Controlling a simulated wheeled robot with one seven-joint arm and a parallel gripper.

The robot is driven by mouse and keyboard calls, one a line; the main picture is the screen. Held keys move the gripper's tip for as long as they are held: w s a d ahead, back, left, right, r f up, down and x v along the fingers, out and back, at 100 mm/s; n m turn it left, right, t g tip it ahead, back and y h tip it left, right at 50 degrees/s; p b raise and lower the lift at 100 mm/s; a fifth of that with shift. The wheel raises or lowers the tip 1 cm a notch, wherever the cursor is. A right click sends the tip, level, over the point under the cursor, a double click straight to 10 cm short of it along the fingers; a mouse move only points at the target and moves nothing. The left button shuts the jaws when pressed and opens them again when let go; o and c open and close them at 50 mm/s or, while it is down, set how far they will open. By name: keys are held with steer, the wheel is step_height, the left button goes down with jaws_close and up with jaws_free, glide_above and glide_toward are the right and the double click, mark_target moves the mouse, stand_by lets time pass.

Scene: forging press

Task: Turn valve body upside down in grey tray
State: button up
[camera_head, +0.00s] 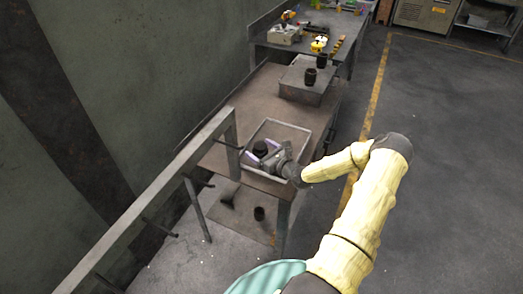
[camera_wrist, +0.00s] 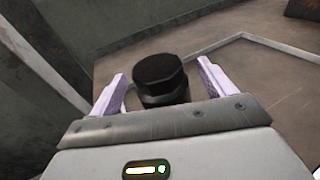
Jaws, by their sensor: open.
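The valve body (camera_head: 261,148) is a dark, black stubby part inside the grey tray (camera_head: 296,128). In the wrist view the valve body (camera_wrist: 161,76) stands between my fingers, its flat faceted top showing and its lower part hidden by my gripper's housing. My gripper (camera_head: 263,151) reaches into the tray from the right, its pale purple fingers apart on either side of the valve body. In the wrist view my gripper (camera_wrist: 160,84) is open, with gaps visible beside the part. The tray's pale rim (camera_wrist: 245,37) shows behind.
A grey box (camera_head: 302,93) farther along the bench carries two dark cylindrical parts (camera_head: 310,76). Another dark part (camera_head: 259,213) is below the bench. A metal rail frame (camera_head: 150,205) stands left of the tray. The back table (camera_head: 300,45) holds assorted items. Open floor lies right.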

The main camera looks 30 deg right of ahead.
steer(key=shift+s, duration=0.1)
steer(key=shift+s+d, duration=0.2)
steer(key=shift+s, duration=0.1)
steer(key=b+v, duration=0.2)
steer(key=v, duration=1.4)
steer(key=shift+s+d, duration=0.15)
steer(key=shift+s, duration=0.05)
